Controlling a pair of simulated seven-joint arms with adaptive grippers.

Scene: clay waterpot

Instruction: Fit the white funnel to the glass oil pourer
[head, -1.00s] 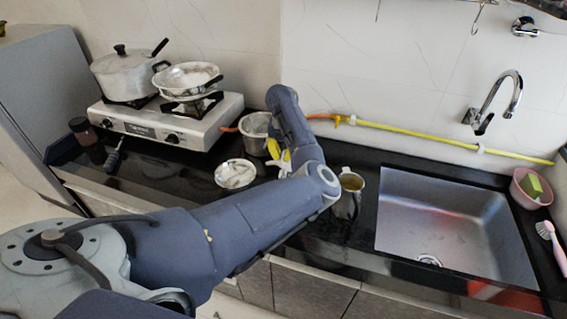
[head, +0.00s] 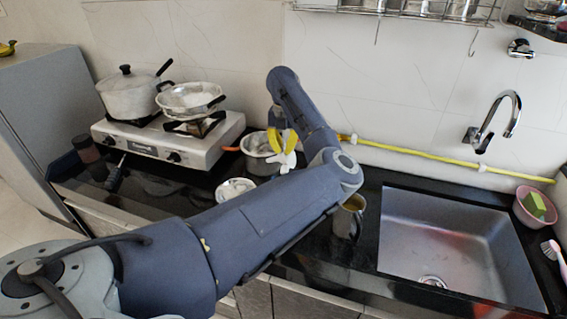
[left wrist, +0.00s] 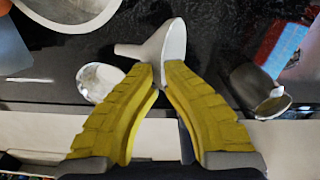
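My left gripper (head: 284,144) has yellow fingers and is shut on the white funnel (head: 287,162), held above the counter in front of the steel pot. In the left wrist view the funnel (left wrist: 172,42) lies tilted across the fingertips (left wrist: 160,70), its narrow end to the left. A grey jug-like vessel (head: 346,222) stands on the counter left of the sink, partly behind my arm. It seems to show at the right of the left wrist view (left wrist: 252,88), apart from the funnel. I cannot tell whether it is the glass oil pourer. My right gripper is out of view.
A steel pot (head: 260,160) and a small shiny dish (head: 233,188) stand near the gripper. A gas stove (head: 200,150) with pans is behind left. The sink (head: 440,235) is at right. A yellow hose (head: 430,156) runs along the wall.

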